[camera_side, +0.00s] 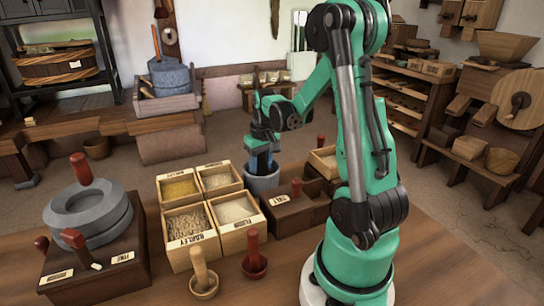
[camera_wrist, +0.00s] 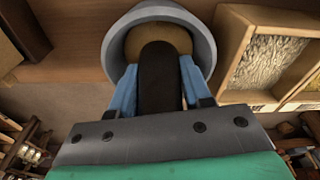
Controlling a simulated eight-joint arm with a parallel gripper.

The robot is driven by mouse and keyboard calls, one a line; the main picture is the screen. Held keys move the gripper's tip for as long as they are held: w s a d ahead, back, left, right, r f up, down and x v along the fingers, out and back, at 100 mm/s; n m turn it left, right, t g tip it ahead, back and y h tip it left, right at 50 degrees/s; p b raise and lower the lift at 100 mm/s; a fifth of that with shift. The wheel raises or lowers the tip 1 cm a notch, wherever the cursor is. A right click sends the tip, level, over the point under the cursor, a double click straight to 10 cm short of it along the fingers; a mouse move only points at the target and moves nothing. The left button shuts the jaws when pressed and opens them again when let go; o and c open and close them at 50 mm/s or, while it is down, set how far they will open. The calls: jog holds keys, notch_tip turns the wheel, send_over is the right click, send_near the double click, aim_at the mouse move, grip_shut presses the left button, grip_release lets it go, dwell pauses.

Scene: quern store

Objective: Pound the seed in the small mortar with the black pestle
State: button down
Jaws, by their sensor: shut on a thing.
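The small mortar (camera_side: 262,182) is a grey-blue cup on the table, beyond the divided seed box. Its rounded rim also shows at the top of the wrist view (camera_wrist: 206,45). My gripper (camera_side: 262,152) is right above the mortar, pointing down. In the wrist view my gripper's blue fingers (camera_wrist: 158,82) are shut on the black pestle (camera_wrist: 158,65), one on each side. The pestle's far end is within the mortar's mouth. Brown material, likely the seed (camera_wrist: 150,34), shows beyond the pestle. The pestle's tip is hidden, so I cannot tell whether it touches the seed.
The divided box (camera_side: 208,243) of grains stands left of the mortar. A dark wooden block (camera_side: 295,212) stands to the right. A wooden mortar with pestle (camera_side: 203,283) and a dark red one (camera_side: 254,262) stand in front. A stone quern (camera_side: 88,215) is at left.

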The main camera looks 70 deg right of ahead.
jog(key=shift+r, duration=2.45)
jog(key=shift+r, duration=0.1)
jog(key=shift+r, duration=2.4)
jog(key=w+a+r+n, duration=0.1)
jog(key=w+a+n, duration=0.2)
jog(key=a, duration=0.8)
jog(key=w+a+r+n, duration=0.2)
jog(key=w+a, duration=0.4)
jog(key=a, duration=0.6)
jog(key=shift+w+r+n+y, duration=0.2)
jog(key=shift+w+n+y, duration=0.2)
jog(key=shift+n, duration=0.5)
jog(key=shift+d, duration=0.15)
